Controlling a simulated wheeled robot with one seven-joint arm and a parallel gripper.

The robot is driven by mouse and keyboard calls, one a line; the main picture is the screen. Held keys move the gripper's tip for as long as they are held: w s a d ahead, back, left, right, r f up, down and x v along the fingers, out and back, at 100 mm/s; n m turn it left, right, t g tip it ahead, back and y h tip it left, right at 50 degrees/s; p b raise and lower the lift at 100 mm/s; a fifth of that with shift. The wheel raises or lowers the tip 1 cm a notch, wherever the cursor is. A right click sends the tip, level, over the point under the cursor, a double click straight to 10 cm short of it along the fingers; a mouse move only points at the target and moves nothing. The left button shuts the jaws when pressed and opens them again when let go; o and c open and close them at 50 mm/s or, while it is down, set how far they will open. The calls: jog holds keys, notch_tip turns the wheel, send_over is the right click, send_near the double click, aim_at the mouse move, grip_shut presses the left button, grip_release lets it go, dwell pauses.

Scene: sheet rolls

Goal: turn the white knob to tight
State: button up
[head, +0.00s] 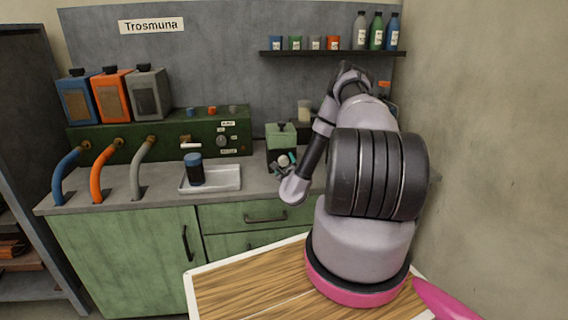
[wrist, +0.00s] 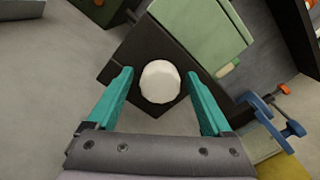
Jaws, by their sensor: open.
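The white knob (wrist: 160,82) is round and sits on the dark front of a small green device. My gripper (wrist: 159,76) is open, with one teal finger to the left of the knob and one to the right. Gaps show between both fingers and the knob, so it is not gripped. In the head view the white knob (head: 283,160) shows low on the green device (head: 281,135), with my gripper (head: 285,164) close around it. I cannot read any mark for tight on the device.
A white tray (head: 228,179) with a dark blue-lidded jar (head: 194,168) stands on the grey counter to the left. Behind it is a green control box (head: 160,137) with hoses. In the wrist view, a blue and orange object (wrist: 275,115) lies right of the device.

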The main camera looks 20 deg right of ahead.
grip_shut()
